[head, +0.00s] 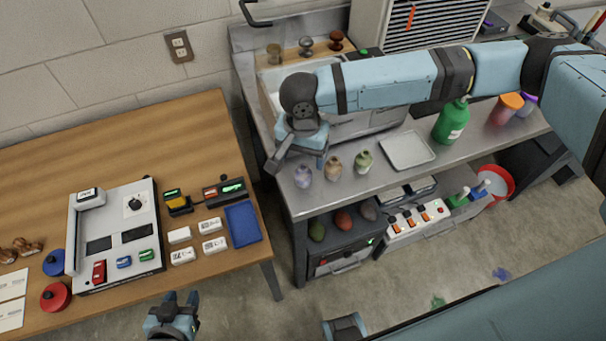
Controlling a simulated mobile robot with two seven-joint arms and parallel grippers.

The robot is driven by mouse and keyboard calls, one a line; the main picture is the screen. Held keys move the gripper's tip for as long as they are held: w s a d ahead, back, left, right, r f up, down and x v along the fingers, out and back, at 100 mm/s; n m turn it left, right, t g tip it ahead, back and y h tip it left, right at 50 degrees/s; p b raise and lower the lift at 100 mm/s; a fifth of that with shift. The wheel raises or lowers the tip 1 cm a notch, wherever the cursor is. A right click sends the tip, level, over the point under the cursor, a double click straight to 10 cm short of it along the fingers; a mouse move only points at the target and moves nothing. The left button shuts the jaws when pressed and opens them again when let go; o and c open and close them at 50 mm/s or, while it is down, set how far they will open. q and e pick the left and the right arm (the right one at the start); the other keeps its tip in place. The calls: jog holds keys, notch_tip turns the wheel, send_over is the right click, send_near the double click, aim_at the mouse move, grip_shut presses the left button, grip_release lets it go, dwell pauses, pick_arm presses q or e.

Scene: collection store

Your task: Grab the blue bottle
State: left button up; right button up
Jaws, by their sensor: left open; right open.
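A small pale blue-violet bottle (303,178) stands upright at the front left edge of the grey metal counter (390,190). It is the only bluish bottle I can make out. My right gripper (298,158) is open and points down just above and behind it in the head view. I cannot tell how high it is over the bottle, and no contact is visible. My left gripper (173,307) is open and empty, low in the picture by the front of the wooden table (190,125).
A brown bottle (333,168) and a green bottle (364,161) stand close to the right of the blue one. A silver tray (406,150) and a large green bottle (451,121) stand further right. My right arm crosses above the counter and hides part of it.

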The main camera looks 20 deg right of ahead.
aim_at(304, 167)
jog(key=shift+w+d+f+p, duration=0.15)
jog(key=shift+f, duration=1.6)
jog(key=shift+w+d+f+p, duration=0.1)
jog(key=shift+w+f+p, duration=0.05)
jog(key=shift+f, duration=1.6)
jog(key=c, duration=1.1)
jog(key=shift+o, duration=0.2)
jog(key=shift+r, duration=0.1)
